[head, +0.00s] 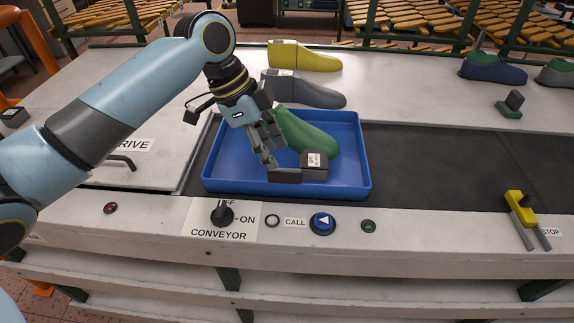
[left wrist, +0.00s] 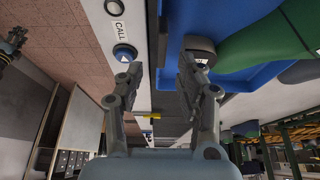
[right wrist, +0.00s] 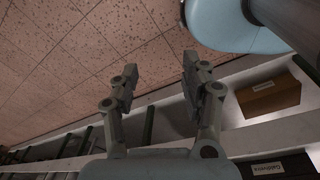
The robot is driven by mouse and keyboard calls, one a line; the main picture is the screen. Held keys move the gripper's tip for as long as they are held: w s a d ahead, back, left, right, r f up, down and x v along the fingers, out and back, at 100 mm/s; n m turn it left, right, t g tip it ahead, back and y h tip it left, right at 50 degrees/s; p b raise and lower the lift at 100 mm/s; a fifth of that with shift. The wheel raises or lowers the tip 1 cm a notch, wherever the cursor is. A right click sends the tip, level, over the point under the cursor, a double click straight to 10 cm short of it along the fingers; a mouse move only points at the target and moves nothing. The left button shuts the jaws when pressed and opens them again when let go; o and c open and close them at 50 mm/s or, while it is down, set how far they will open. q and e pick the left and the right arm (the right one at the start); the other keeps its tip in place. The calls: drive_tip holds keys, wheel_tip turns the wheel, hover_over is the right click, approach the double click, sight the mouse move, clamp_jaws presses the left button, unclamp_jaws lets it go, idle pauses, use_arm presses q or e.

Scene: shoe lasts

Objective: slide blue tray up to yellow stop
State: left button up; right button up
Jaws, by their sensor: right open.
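The blue tray (head: 345,189) lies on the dark conveyor belt, left of the middle. It holds a green shoe last (head: 312,135) and a dark block with a white label (head: 315,165). The yellow stop (head: 521,208) stands at the front edge of the belt, far to the right and well apart from the tray. My left gripper (head: 270,152) is over the left part of the tray; contact with it cannot be told. In the left wrist view the left gripper's fingers (left wrist: 158,82) are apart, with the blue tray (left wrist: 222,86) beside them. My right gripper (right wrist: 154,82) is open and empty, above the floor.
The belt (head: 440,165) between tray and stop is clear. The front panel carries a conveyor switch (head: 222,214), a blue call button (head: 322,222) and other small buttons. A yellow last (head: 304,57) and a grey last (head: 305,90) lie behind the tray.

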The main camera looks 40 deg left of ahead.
sight(284, 170)
use_arm(q)
drive_tip(key=x, duration=0.3)
drive_tip(key=shift+w+d+f, duration=0.2)
drive_tip(key=shift+f, duration=0.05)
drive_tip(key=x, duration=0.3)
drive_tip(key=shift+a, duration=0.1)
drive_tip(key=shift+f, duration=0.1)
drive_tip(key=shift+c, duration=1.5)
clamp_jaws()
use_arm(e)
drive_tip(key=shift+w+r, duration=0.25)
drive_tip(key=shift+w, duration=0.15)
drive_tip(key=shift+w+a, duration=0.1)
drive_tip(key=shift+w, duration=0.1)
